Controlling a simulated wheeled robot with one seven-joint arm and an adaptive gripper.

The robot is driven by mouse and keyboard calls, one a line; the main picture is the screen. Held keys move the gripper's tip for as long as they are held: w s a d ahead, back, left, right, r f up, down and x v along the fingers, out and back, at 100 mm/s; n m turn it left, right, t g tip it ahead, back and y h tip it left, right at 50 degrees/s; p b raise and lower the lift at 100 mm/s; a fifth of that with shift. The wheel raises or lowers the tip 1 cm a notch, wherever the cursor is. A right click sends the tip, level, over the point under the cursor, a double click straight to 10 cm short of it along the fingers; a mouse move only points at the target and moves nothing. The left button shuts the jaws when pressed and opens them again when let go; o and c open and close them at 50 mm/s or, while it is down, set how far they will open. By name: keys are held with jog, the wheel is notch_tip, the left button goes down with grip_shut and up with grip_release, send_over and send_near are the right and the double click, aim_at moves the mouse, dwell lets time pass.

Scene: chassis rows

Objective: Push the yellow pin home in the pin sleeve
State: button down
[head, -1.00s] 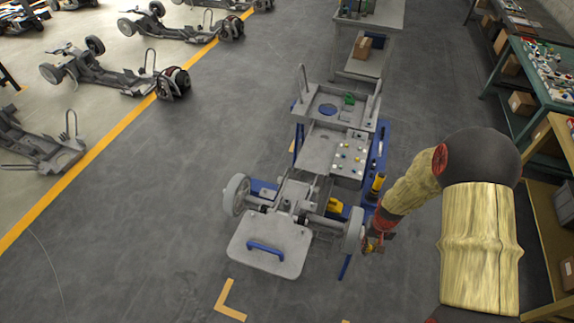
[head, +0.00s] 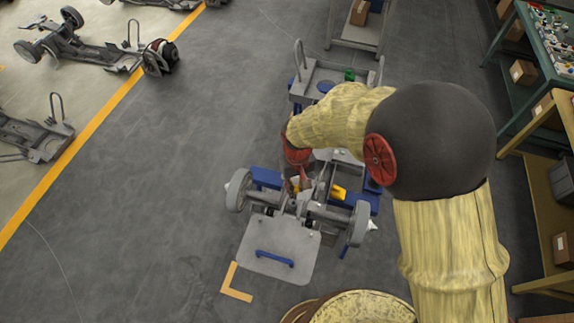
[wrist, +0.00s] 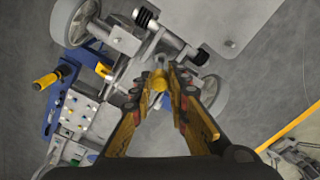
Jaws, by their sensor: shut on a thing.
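My gripper (wrist: 163,84) is shut on the yellow pin (wrist: 160,80), which shows between its fingertips in the wrist view. In the head view my gripper (head: 297,186) is over the middle of the grey chassis (head: 278,228), close to its axle, and my arm hides part of the chassis. Grey metal parts of the chassis lie right beyond the pin in the wrist view. I cannot make out the pin sleeve clearly, nor how deep the pin sits.
A yellow block (head: 338,193) sits on the chassis right of my gripper. A yellow-handled tool (wrist: 47,80) stands at the blue frame (wrist: 52,115). Wheels (head: 238,190) flank the axle. The floor at left (head: 150,210) is clear.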

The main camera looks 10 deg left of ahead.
jog(key=shift+w+a+r, duration=0.1)
jog(key=shift+w+a, duration=0.05)
jog(key=shift+a, duration=0.25)
jog(key=shift+d+f+b, duration=0.2)
jog(key=shift+f+b, duration=0.1)
jog(key=shift+f, duration=0.15)
notch_tip(320, 180, down, 2)
jog(key=shift+a+f+b, duration=0.1)
jog(key=shift+b, duration=0.45)
jog(key=shift+f, duration=0.3)
jog(key=shift+f+b, duration=1.05)
jog(key=shift+f, duration=0.1)
jog(key=shift+f, duration=0.35)
jog(key=shift+f+b, duration=1.3)
jog(key=shift+f, duration=0.15)
jog(key=c, duration=1.7)
grip_release()
